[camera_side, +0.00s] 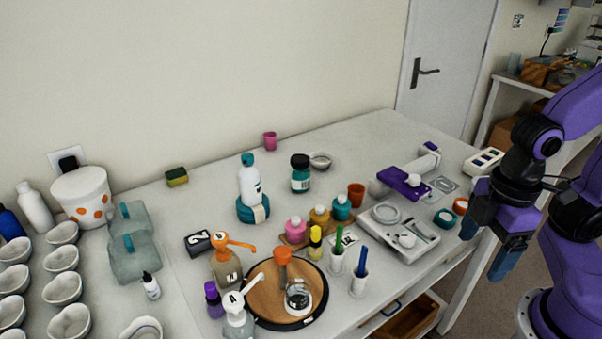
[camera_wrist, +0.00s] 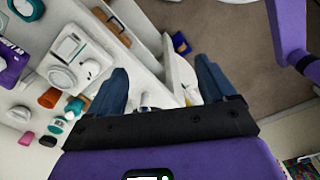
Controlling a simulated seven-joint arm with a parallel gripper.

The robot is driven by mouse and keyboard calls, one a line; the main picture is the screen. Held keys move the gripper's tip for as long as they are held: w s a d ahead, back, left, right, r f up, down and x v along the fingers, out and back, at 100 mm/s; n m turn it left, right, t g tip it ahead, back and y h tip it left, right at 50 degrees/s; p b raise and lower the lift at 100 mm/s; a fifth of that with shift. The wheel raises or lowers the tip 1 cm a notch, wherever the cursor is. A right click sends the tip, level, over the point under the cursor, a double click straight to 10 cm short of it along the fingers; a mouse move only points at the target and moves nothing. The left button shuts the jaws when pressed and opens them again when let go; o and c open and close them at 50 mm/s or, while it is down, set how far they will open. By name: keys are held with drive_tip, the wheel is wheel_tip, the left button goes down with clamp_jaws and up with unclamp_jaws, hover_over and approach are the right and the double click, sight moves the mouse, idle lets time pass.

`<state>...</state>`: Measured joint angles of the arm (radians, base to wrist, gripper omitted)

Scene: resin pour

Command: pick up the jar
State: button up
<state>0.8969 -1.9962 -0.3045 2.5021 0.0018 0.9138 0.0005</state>
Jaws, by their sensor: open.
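A jar with a black lid and a teal and white label (camera_side: 300,174) stands upright near the back middle of the table in the side view. A small clear glass vessel (camera_side: 298,296) stands on the round wooden board; I cannot tell whether it is also a jar. My gripper (camera_side: 487,243) is open and empty, off the table's right front edge, well apart from the black-lidded jar. In the wrist view, my gripper's blue fingers (camera_wrist: 160,72) are spread, with the drawer edge and floor behind them.
A small bowl (camera_side: 320,160) is just behind right. In front are small colored bottles (camera_side: 318,216), an orange cup (camera_side: 356,194) and a scale (camera_side: 398,232). An open drawer (camera_side: 408,320) juts below.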

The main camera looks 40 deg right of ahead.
drive_tip(key=shift+o, duration=0.3)
drive_tip(key=n+t+h, duration=0.8)
drive_tip(key=n+t, duration=0.3)
drive_tip(key=n, duration=0.5)
hover_over(300, 171)
wheel_tip(300, 171, down, 5)
wheel_tip(300, 171, down, 3)
drive_tip(key=shift+s+a+f, duration=0.1)
drive_tip(key=shift+s+a, duration=0.05)
wheel_tip(300, 171, down, 2)
drive_tip(key=shift+f, duration=0.2)
drive_tip(key=shift+x, duration=1)
drive_tip(key=shift+w+d+f, duration=0.3)
drive_tip(key=shift+w+f, duration=0.05)
drive_tip(key=shift+f, duration=0.05)
drive_tip(key=c, duration=1.1)
